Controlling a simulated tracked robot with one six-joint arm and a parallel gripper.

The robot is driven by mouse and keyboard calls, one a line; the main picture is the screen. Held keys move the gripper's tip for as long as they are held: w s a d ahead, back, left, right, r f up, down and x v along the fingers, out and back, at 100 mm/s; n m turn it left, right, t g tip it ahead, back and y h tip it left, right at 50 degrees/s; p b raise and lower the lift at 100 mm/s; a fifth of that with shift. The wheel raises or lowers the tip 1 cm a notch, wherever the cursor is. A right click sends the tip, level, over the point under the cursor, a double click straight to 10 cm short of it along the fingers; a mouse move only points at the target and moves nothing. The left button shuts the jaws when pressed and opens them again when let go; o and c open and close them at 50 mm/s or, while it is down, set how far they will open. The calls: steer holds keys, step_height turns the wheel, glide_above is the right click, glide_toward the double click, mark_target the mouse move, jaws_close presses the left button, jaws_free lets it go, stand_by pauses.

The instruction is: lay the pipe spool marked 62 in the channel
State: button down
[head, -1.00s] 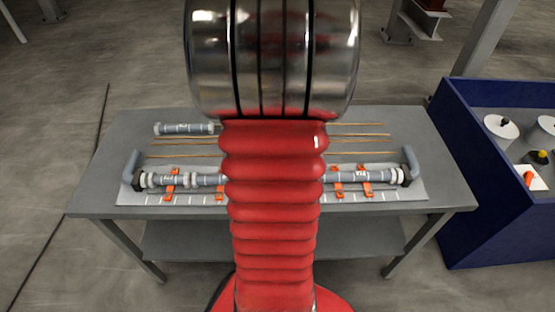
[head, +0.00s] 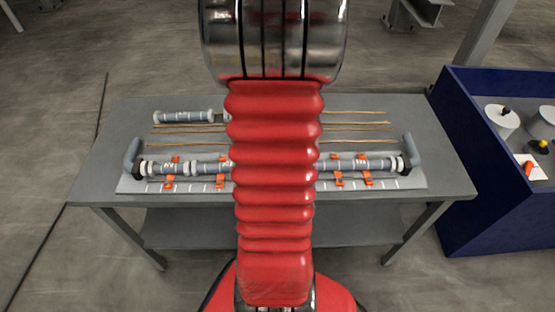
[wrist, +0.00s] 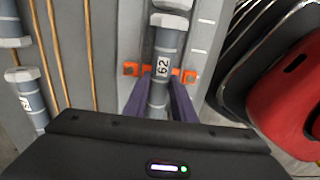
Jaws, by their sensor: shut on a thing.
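The grey pipe spool marked 62 (wrist: 168,42) is between the purple fingers of my gripper (wrist: 160,74) in the wrist view, its label facing up. My gripper is shut on it. The spool lies lengthwise along the channel (wrist: 207,30), between orange clips (wrist: 190,76) on either side. I cannot tell whether it rests on the channel bottom. In the head view my red arm hides the gripper and the middle of the channel (head: 390,184). Other spools lie in the channel's left part (head: 190,167) and right part (head: 350,165).
Another spool (head: 184,116) lies at the table's back left; a labelled spool also shows at left in the wrist view (wrist: 28,98). Thin brown rods (head: 355,126) run along the table (head: 420,125). A blue bin (head: 475,190) stands at the right.

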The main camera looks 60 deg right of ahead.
steer(key=c, duration=1.4)
jaws_free()
step_height(320, 180, up, 14)
steer(key=shift+f, duration=0.1)
stand_by(0.7)
